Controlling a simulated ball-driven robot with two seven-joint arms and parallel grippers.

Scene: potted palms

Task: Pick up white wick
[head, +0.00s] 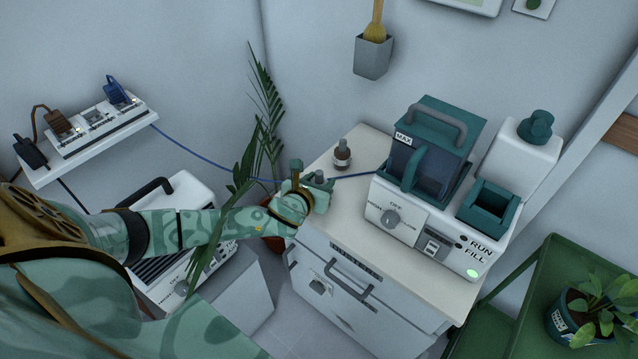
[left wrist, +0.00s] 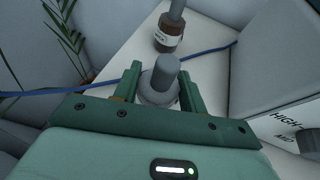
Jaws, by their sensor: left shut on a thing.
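The white wick (left wrist: 159,85), a pale grey stepped cylinder with a narrower round top, stands upright between the two green fingers of my left gripper (left wrist: 158,92) in the left wrist view. In the head view my left gripper (head: 308,182) is at the left edge of the cabinet top, and the grey top of the wick (head: 319,177) shows beside its fingers. The gripper is shut on the wick. The fingers hide its lower part, so I cannot tell whether it touches the cabinet. My right gripper is not in view.
A white and teal machine (head: 410,215) fills the right side. A blue cable (head: 215,165) runs past the gripper. A palm (head: 262,130) stands behind the arm.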

